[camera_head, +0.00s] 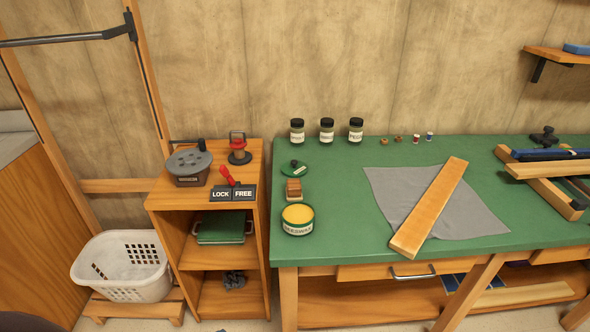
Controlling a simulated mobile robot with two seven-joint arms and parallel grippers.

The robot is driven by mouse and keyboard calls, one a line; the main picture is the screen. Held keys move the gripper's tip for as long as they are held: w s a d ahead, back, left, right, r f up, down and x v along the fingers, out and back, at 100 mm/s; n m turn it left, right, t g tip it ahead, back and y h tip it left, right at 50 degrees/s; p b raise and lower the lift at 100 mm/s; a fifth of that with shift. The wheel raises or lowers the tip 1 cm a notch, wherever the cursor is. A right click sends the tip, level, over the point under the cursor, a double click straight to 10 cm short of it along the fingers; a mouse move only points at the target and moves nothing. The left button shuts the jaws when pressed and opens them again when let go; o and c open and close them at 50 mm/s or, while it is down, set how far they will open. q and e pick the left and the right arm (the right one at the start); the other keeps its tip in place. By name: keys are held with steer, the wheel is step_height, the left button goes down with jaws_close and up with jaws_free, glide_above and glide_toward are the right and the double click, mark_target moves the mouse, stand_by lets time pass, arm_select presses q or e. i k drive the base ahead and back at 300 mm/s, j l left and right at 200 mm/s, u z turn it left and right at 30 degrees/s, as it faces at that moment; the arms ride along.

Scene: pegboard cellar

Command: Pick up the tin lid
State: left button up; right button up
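An open round tin of yellow wax labelled beeswax (297,222) stands at the left front of the green-topped bench. A flat round green disc (298,173), which looks like the tin lid, lies behind it near the bench's left edge. A small dark object with a pale part sits on or against the disc; I cannot tell which. A small brown wooden block (293,190) stands between disc and tin. Neither of my grippers shows in the head view.
A wooden plank (430,208) lies on a grey cloth (483,215) mid-bench. Several dark-capped jars (327,132) stand at the back. Left of the bench is a wooden cabinet (162,191) with a lever switch (232,190) on top; a white basket (123,265) sits lower left.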

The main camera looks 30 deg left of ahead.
mark_target(293, 168)
steer(key=j+z, duration=0.15)
steer(key=z, duration=0.4)
steer(key=k+j+z, duration=0.1)
steer(key=j+z, duration=0.15)
steer(key=j, duration=0.15)
steer(key=k+j+z, duration=0.25)
steer(key=j, duration=0.2)
steer(key=k+j, duration=0.1)
steer(key=j, duration=0.3)
steer(key=k+j+z, duration=0.15)
steer(key=j, duration=0.3)
